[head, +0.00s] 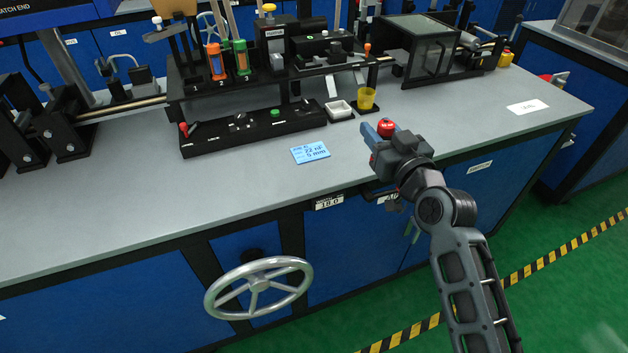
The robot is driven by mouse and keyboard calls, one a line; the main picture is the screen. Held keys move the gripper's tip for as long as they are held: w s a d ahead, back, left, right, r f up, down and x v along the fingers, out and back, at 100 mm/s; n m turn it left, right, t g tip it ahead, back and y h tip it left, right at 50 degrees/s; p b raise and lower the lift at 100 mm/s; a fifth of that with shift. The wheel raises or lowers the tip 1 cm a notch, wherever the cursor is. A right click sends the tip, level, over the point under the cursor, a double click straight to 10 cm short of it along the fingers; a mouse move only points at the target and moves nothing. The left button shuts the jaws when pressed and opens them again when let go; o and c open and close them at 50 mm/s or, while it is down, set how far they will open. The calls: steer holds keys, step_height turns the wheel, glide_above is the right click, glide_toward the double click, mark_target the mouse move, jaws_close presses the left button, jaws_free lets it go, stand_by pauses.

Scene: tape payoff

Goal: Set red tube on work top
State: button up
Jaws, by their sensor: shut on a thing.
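My gripper (380,132) is over the front part of the grey work top (240,190), right of the blue note card. It is shut on the red tube (386,126). Only the tube's red rounded top shows between the fingers; its lower part is hidden by the gripper. I cannot tell whether the tube touches the work top.
A blue note card (310,152) lies left of the gripper. A yellow cup (366,98) and a white dish (339,109) stand behind it. A rack holds an orange tube (216,62) and a green tube (241,58). The front left of the work top is clear.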

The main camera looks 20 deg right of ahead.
step_height(320, 180, up, 4)
steer(key=shift+n+y, duration=0.3)
steer(key=shift+y, duration=0.2)
steer(key=shift+w+a+f+p, duration=0.7)
steer(key=shift+w+a+f, duration=0.2)
steer(key=shift+a+f, duration=0.85)
steer(key=shift+w+a+f+p, duration=0.65)
steer(key=shift+w+a+f, duration=0.3)
steer(key=shift+a+f, duration=0.75)
steer(key=shift+w+a+f+p, duration=0.7)
steer(key=shift+w+a+f, duration=0.2)
steer(key=shift+a+f, duration=0.8)
steer(key=shift+f, duration=0.1)
steer(key=o, duration=1.1)
